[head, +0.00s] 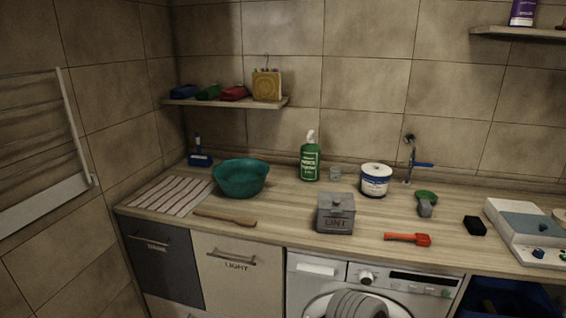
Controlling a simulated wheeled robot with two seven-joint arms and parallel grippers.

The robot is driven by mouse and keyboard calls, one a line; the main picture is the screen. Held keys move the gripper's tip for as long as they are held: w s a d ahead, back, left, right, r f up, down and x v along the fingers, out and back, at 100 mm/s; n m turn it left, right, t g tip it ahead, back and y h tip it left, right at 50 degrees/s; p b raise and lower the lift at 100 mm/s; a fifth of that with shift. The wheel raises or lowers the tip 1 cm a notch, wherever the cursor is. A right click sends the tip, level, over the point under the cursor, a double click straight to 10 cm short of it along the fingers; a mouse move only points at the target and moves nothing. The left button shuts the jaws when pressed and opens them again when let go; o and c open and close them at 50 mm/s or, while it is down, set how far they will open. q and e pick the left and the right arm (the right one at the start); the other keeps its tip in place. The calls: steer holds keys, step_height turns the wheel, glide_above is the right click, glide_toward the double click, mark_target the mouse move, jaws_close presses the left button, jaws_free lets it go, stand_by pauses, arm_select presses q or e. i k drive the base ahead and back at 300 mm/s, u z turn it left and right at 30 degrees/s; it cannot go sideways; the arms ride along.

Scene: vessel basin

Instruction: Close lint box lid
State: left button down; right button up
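The grey lint box (335,222), marked LINT on its front, stands upright near the front edge of the wooden counter. Its grey lid (337,202) with a small knob shows at the top of the box. At this size I cannot tell whether the lid is fully seated or slightly raised. Neither of my grippers is in the head view, and nothing touches the box.
The counter (275,225) is clear close around the box. A wooden spoon (225,218) and teal bowl (241,178) are left, a red scoop (408,239) right. A green bottle (310,161) and white tub (375,181) stand behind. A washing machine (305,285) is below.

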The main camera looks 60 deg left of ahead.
mark_target(337, 203)
steer(key=u, duration=1.05)
steer(key=i, duration=0.35)
